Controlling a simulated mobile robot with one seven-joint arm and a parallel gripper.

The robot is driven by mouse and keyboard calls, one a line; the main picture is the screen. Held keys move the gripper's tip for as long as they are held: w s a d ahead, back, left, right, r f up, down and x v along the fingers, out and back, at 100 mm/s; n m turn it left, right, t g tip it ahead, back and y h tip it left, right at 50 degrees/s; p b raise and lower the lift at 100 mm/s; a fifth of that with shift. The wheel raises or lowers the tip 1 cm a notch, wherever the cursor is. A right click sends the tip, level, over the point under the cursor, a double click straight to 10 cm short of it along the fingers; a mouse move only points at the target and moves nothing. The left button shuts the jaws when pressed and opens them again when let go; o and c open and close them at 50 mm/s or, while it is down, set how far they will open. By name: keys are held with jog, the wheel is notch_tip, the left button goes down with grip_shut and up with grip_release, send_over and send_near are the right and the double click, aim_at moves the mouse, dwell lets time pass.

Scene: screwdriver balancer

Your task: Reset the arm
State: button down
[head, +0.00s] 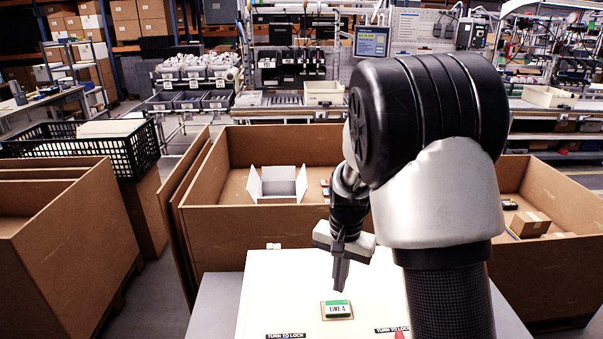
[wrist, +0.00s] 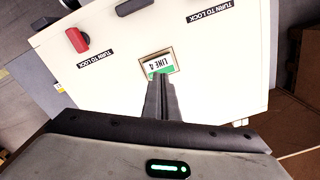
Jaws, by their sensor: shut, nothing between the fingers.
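My gripper (head: 341,272) points down over a white cabinet (head: 270,300) with its fingers together and empty. In the wrist view my gripper (wrist: 161,84) is shut, its tips in front of the lower edge of a green and white "LINE 4" label (wrist: 158,63). The label (head: 337,309) sits in a small frame on the cabinet, below the fingertips in the head view. I cannot tell the exact gap to it. My arm (head: 435,180) is bent and hides the middle right of the head view.
Large cardboard boxes stand behind (head: 240,222) and left (head: 70,230). A white open carton (head: 277,185) is in the back one. "TURN TO LOCK" labels (head: 286,336) mark the cabinet. A red knob (wrist: 78,40) and a dark handle (wrist: 132,6) show in the wrist view.

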jog(key=s+r+n+t, duration=0.1)
jog(key=s+r, duration=0.3)
jog(key=r, duration=0.3)
jog(key=s+r+n+t, duration=0.1)
jog(key=s+r, duration=0.3)
jog(key=r, duration=0.3)
jog(key=s+d+r+n+t, duration=0.1)
jog(key=s+r, duration=0.2)
jog(key=s, duration=0.3)
jog(key=s+d+r+n+t, duration=0.1)
jog(key=s+r+n+t, duration=0.1)
jog(key=s, duration=0.5)
jog(key=shift+d+r+n, duration=0.15)
jog(key=shift+r+n, duration=0.15)
jog(key=shift+r, duration=0.55)
jog(key=shift+s, duration=0.15)
